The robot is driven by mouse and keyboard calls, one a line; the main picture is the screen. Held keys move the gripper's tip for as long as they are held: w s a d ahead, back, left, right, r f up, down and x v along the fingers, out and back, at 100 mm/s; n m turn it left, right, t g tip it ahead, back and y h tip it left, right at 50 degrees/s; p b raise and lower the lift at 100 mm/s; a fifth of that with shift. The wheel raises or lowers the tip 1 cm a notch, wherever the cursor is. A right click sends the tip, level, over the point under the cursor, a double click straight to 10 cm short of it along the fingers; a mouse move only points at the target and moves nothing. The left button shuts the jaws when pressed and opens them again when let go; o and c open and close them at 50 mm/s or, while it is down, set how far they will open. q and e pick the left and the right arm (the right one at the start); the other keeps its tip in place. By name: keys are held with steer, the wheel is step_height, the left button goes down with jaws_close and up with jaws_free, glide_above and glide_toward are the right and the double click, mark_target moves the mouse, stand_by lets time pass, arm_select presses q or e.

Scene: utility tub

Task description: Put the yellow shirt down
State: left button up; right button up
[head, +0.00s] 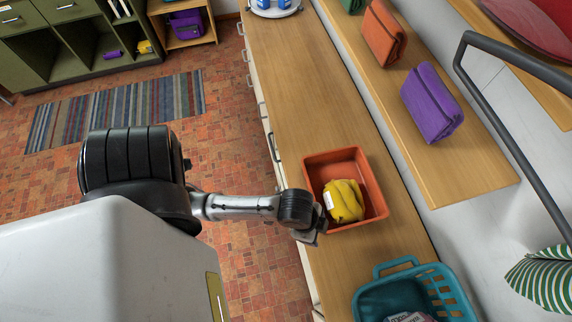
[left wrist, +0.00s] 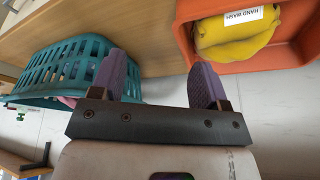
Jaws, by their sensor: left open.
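The yellow shirt (head: 344,201) lies folded inside an orange tub (head: 376,178) on the wooden counter. It also shows in the left wrist view (left wrist: 238,36), with a white "HAND WASH" label on it. My left gripper (head: 308,238) is beside the tub's near-left corner in the head view, partly hidden by its own wrist. In the left wrist view its two purple fingertips (left wrist: 160,72) are apart with nothing between them, and the shirt is clear of them. My right gripper is in neither view.
A teal basket (head: 440,290) with items in it stands on the counter near the tub. The counter (head: 300,95) beyond the tub is mostly clear. A shelf to the right holds a purple folded item (head: 431,103) and an orange one (head: 383,34). A dark rail (head: 515,150) runs at the right.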

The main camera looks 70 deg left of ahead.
arm_select(q)
steer(key=s+a+n+y, duration=0.1)
steer(key=s+a+n, duration=0.3)
steer(key=s+n, duration=0.1)
steer(key=shift+s+r+y, duration=0.35)
steer(key=shift+s+y, duration=0.05)
steer(key=shift+s, duration=0.5)
steer(key=shift+a, duration=0.1)
